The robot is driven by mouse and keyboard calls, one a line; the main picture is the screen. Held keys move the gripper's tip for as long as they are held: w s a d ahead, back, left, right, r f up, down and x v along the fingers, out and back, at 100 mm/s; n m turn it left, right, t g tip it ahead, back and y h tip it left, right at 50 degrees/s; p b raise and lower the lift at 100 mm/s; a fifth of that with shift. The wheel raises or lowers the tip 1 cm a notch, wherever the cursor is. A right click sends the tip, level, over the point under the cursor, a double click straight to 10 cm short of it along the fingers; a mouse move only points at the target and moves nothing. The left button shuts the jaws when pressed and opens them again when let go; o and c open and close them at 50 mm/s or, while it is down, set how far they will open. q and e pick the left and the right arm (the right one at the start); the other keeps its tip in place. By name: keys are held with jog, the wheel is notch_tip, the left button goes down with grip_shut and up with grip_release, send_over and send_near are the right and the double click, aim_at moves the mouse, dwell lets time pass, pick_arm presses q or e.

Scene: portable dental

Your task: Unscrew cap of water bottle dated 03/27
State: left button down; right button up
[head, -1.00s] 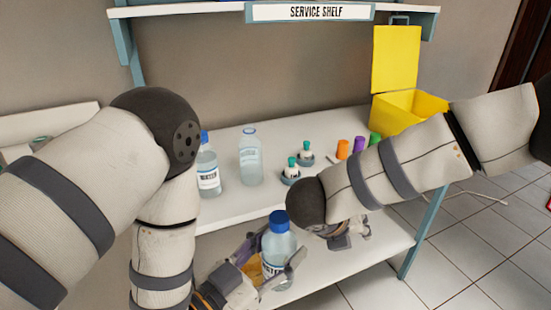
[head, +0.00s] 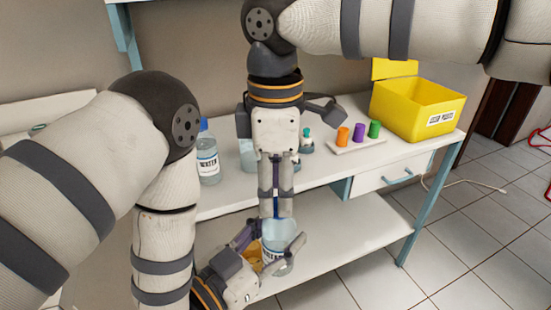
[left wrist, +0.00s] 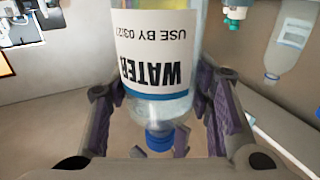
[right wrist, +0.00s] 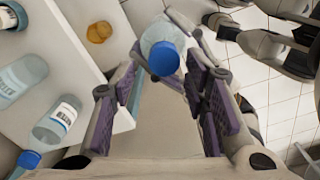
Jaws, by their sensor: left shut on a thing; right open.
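My left gripper (head: 274,245) is shut around the body of a clear water bottle (head: 281,266), held upright in front of the shelves. Its label (left wrist: 158,50) reads WATER and USE BY 03/27 upside down in the left wrist view. The blue cap (left wrist: 160,137) is on the bottle. My right gripper (head: 276,205) points down from above and is open. The cap (right wrist: 163,58) shows between its fingers in the right wrist view. Its purple fingertips show near the cap in the left wrist view; contact cannot be told.
Another blue-capped water bottle (head: 208,164) stands on the upper table. A clear bottle (head: 247,154) is partly hidden behind my right gripper. Orange, purple and green caps (head: 358,132) stand on a rack. A yellow bin (head: 415,112) is at the right. The lower shelf (head: 350,240) has bare room.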

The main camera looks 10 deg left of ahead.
jog(key=shift+f, duration=0.5)
